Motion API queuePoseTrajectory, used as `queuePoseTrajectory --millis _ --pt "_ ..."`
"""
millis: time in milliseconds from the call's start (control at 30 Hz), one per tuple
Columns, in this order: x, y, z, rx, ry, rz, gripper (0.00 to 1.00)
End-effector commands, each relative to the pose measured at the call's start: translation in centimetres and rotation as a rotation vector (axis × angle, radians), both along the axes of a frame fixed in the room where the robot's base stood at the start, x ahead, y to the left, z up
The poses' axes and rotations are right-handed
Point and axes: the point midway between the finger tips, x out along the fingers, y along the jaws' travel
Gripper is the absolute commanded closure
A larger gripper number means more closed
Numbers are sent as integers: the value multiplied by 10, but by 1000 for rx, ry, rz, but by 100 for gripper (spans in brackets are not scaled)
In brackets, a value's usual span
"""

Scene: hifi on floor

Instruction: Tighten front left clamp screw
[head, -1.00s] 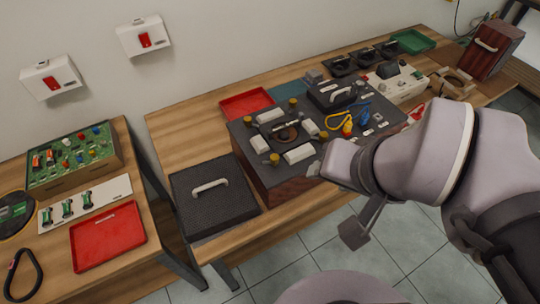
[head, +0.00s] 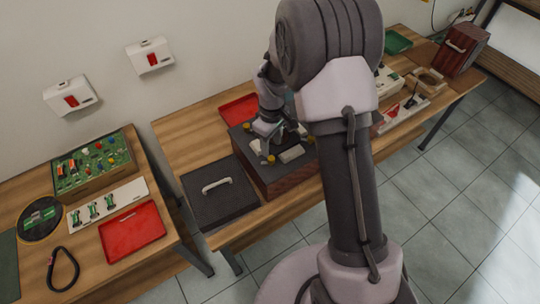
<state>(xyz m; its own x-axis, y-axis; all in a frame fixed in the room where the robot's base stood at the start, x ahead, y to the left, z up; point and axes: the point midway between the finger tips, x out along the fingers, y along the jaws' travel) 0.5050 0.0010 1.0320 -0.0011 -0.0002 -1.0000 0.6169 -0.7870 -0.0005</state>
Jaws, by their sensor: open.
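The hifi unit is a dark box (head: 284,183) with wooden sides on the middle table. Yellow-topped posts, one of them a front yellow knob (head: 271,160), and white blocks (head: 292,154) show on its top. My gripper (head: 266,133) is over the left part of the unit, pointing down near the yellow knobs. I cannot see its fingertips clearly or tell whether it touches a screw. My arm hides the right and rear of the unit. I cannot tell the front left clamp screw apart for sure.
A black cover with a white handle (head: 217,186) lies left of the unit. A red tray (head: 238,109) is behind it. The left table holds a green circuit board (head: 92,160) and another red tray (head: 132,232). A wooden box (head: 459,50) stands far right.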

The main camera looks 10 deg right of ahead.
Motion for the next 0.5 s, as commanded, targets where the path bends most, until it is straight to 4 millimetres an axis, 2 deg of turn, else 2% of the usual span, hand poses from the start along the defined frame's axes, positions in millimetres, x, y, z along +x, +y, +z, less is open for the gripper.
queuePoseTrajectory --millis 33,200,300,500 --pt "-1 0 -17 0 4 1 55" --pt "-1 0 -52 0 1 -1 55" --pt "0 0 -63 0 0 -1 55" --pt "0 0 -70 0 -1 -1 55"
